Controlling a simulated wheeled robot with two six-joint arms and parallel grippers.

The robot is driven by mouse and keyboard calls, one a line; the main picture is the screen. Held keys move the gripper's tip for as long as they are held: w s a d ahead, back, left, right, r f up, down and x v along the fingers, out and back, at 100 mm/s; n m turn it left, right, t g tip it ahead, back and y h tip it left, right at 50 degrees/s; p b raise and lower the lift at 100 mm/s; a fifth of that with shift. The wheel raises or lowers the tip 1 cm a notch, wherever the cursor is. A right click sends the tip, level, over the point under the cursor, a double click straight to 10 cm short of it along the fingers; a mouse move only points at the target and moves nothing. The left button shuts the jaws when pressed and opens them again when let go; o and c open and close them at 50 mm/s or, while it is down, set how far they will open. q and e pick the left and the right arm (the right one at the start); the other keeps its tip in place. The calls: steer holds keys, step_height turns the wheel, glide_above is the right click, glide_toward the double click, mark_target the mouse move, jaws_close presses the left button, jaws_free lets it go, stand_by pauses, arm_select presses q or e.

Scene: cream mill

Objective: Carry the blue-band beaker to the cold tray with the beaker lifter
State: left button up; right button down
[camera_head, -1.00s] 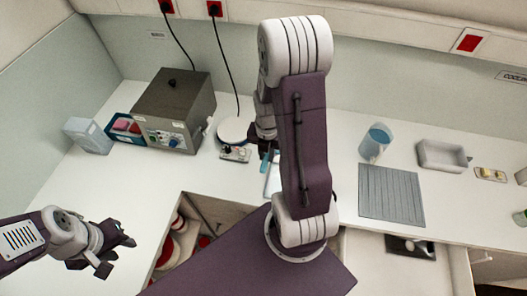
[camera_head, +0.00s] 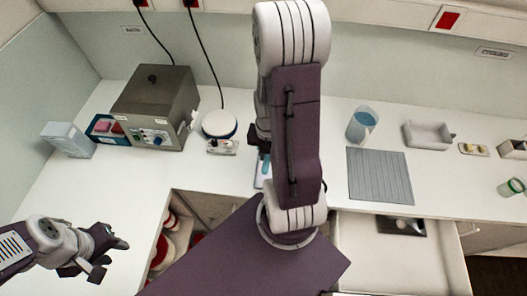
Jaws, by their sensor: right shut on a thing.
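My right gripper (camera_head: 258,141) is mostly hidden behind my own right arm. It is shut on what looks like the beaker lifter; a blue and pale piece (camera_head: 264,168) shows just below it, above the white counter. My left gripper (camera_head: 109,257) is open and empty at the lower left. I cannot make out a blue-band beaker for certain; a round white plate with a dark blue rim (camera_head: 219,124) stands left of my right gripper. A pale shallow tray (camera_head: 429,136) sits at the back right, below the "cooling" sign; it may be the cold tray.
A grey box-shaped bath (camera_head: 155,105) stands at the back left. A jug of blue liquid (camera_head: 361,126) and a grey ribbed mat (camera_head: 380,176) lie right of my arm. A green-band beaker (camera_head: 511,187) is at the right. Open drawers (camera_head: 388,258) sit below the counter.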

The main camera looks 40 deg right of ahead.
steer(key=shift+s+d, duration=0.1)
steer(key=shift+s, duration=0.25)
steer(key=shift+s+f+b, duration=0.15)
steer(key=shift+f+b, duration=0.1)
steer(key=shift+b, duration=0.2)
steer(key=s+b, duration=0.1)
steer(key=b, duration=0.2)
steer(key=s+b, duration=0.1)
steer(key=b, duration=0.3)
steer(key=shift+s+d, duration=0.2)
steer(key=shift+s, duration=0.05)
